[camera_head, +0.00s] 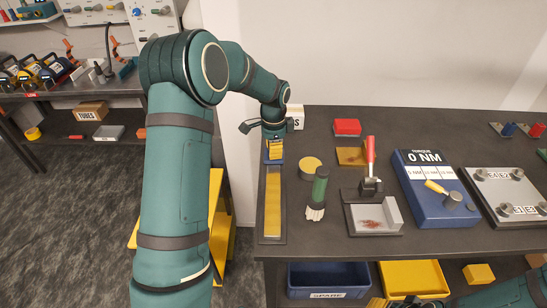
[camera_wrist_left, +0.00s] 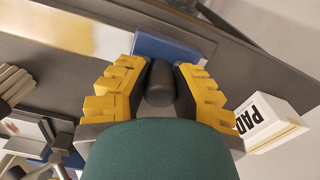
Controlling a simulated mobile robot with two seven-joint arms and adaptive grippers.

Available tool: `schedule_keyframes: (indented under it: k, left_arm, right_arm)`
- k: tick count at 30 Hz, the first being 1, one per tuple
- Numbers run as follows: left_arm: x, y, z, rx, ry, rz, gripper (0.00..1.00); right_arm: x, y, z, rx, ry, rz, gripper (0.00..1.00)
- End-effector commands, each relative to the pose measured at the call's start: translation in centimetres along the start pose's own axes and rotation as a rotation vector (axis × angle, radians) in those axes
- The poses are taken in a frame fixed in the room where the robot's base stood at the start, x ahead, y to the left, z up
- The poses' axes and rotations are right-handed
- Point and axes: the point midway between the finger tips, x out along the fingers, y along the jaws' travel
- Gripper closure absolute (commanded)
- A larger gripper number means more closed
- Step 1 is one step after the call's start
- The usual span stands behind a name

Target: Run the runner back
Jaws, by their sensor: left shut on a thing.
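The runner is a blue block (camera_head: 274,159) with a black knob, at the far end of a long brass-coloured rail (camera_head: 272,205) on the left of the bench. In the left wrist view the blue block (camera_wrist_left: 165,46) and the black knob (camera_wrist_left: 160,84) lie by the yellow-padded fingers. My left gripper (camera_head: 275,149) is shut on the knob, one finger on each side. The rail in front of the runner is bare. My right gripper (camera_head: 402,303) shows only partly at the bottom edge, so its jaws cannot be judged.
Right of the rail stand a round brass pad (camera_head: 311,164) and a green-handled brush (camera_head: 318,188). A white box marked PADS (camera_head: 296,117) is behind the runner. A stand with a red handle (camera_head: 370,160) and a blue torque unit (camera_head: 437,195) are farther right.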

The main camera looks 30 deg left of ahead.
Motion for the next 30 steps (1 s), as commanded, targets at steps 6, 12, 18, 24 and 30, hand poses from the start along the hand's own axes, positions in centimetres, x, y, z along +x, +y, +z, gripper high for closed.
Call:
schedule_keyframes:
  k: [6,12,18,24,30]
  left_arm:
    - [0.13,-0.90,-0.10,-0.002,-0.002,0.002,1.00]
    - [0.07,-1.11,-0.12,-0.002,-0.001,-0.003,1.00]
    - [-0.01,-1.20,-0.12,-0.002,0.001,-0.006,0.66]
    - [0.03,-1.06,-0.15,-0.001,0.000,-0.002,0.43]
    - [-0.08,-0.99,-0.19,-0.001,0.000,0.000,0.43]
  right_arm:
    - [-0.27,-0.10,-0.13,0.001,0.003,0.000,0.53]
    - [-0.26,-0.09,-0.13,0.001,0.002,0.000,0.53]
    - [-0.27,-0.09,-0.12,0.001,0.002,0.000,0.53]
    - [-0.27,-0.10,-0.12,0.001,0.002,0.000,0.53]
    - [-0.28,-0.11,-0.12,0.000,0.002,0.000,0.53]
